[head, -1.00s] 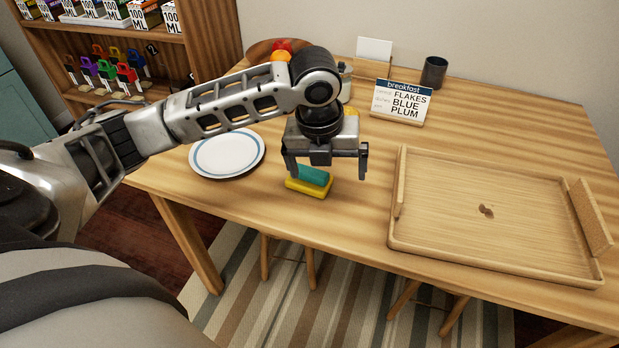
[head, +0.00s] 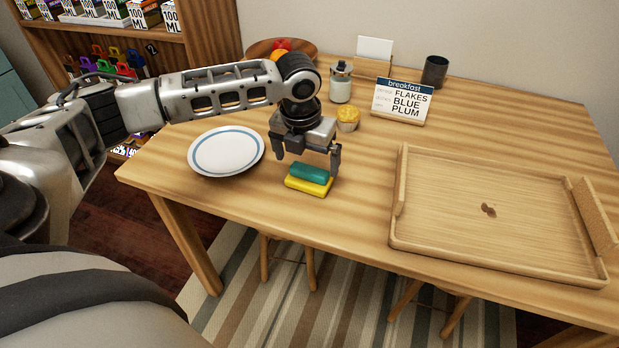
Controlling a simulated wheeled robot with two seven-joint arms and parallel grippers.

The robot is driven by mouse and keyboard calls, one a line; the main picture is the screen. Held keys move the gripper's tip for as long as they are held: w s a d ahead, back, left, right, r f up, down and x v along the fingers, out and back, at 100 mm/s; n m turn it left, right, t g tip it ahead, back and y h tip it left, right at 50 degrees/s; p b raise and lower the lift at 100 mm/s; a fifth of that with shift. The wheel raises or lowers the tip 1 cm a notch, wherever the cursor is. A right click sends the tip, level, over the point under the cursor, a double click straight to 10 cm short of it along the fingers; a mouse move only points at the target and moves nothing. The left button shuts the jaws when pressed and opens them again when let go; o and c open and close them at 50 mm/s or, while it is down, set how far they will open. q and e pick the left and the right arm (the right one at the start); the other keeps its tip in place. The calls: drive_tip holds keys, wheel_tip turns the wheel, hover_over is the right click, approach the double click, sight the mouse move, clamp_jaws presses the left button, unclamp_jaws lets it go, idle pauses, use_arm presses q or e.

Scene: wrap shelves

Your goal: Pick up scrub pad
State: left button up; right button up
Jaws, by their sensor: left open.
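The scrub pad (head: 309,181) has a green upper layer and a yellow lower layer. It lies on the wooden table (head: 350,215) near the front edge, to the right of the plate. My left gripper (head: 306,164) is open, with its fingers pointing down. It is just above and slightly behind the pad in the head view, with its fingers toward the pad's left and right ends. The pad shows below the fingers, and I cannot tell whether they touch it. My right gripper is not in view.
A white plate with a blue ring (head: 226,151) is left of the pad. A wooden tray (head: 450,245) with small brown bits stands at the right. Behind are a muffin (head: 347,118), a jar (head: 340,84), a breakfast sign (head: 402,100), a dark cup (head: 434,72) and a fruit bowl (head: 262,47).

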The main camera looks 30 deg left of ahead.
sight(309, 169)
use_arm(q)
drive_tip(key=f, duration=0.3)
drive_tip(key=w+f, duration=0.1)
drive_tip(key=f, duration=0.1)
drive_tip(key=shift+d+f, duration=0.1)
drive_tip(key=c, duration=0.8)
